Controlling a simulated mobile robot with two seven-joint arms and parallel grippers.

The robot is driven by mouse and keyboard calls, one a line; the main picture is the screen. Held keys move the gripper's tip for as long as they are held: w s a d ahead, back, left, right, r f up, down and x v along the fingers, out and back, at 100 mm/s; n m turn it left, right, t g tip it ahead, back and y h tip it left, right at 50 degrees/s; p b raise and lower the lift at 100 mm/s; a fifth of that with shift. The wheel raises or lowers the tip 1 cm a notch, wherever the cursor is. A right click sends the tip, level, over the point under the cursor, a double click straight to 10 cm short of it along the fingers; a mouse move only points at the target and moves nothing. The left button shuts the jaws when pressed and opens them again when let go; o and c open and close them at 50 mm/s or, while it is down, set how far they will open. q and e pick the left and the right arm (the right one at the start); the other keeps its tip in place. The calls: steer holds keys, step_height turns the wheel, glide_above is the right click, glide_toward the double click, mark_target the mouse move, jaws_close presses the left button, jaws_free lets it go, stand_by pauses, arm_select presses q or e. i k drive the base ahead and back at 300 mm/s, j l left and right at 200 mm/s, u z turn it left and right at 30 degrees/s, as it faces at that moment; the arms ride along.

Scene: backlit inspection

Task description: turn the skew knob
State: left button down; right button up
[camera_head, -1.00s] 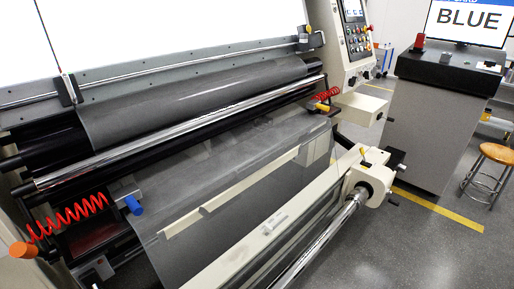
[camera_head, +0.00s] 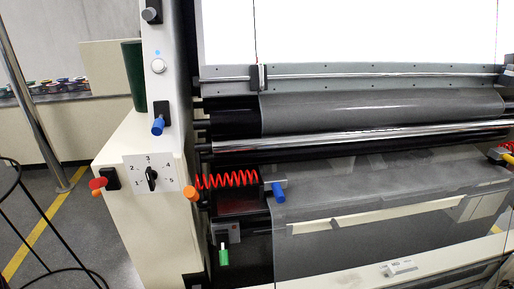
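A black rotary knob (camera_head: 151,178) sits at the centre of a white dial plate (camera_head: 140,163) numbered 1 to 5, on the front of the cream side cabinet at the left of the machine. It is the only numbered knob in view; no label reading skew is legible. The knob stands roughly upright, but its exact setting is too small to tell. Neither of my grippers is in view.
A red knob (camera_head: 98,183) is left of the dial and an orange one (camera_head: 189,192) right of it. A blue handle (camera_head: 158,126) is above. A red coiled cord (camera_head: 228,180) runs right. A black wire-frame stand (camera_head: 40,228) is at the lower left.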

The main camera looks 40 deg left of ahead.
mark_target(151, 175)
steer(key=l+u, duration=0.25)
steer(key=u, duration=0.65)
steer(key=j+u, duration=0.15)
steer(key=u, duration=0.6)
steer(key=i, duration=0.1)
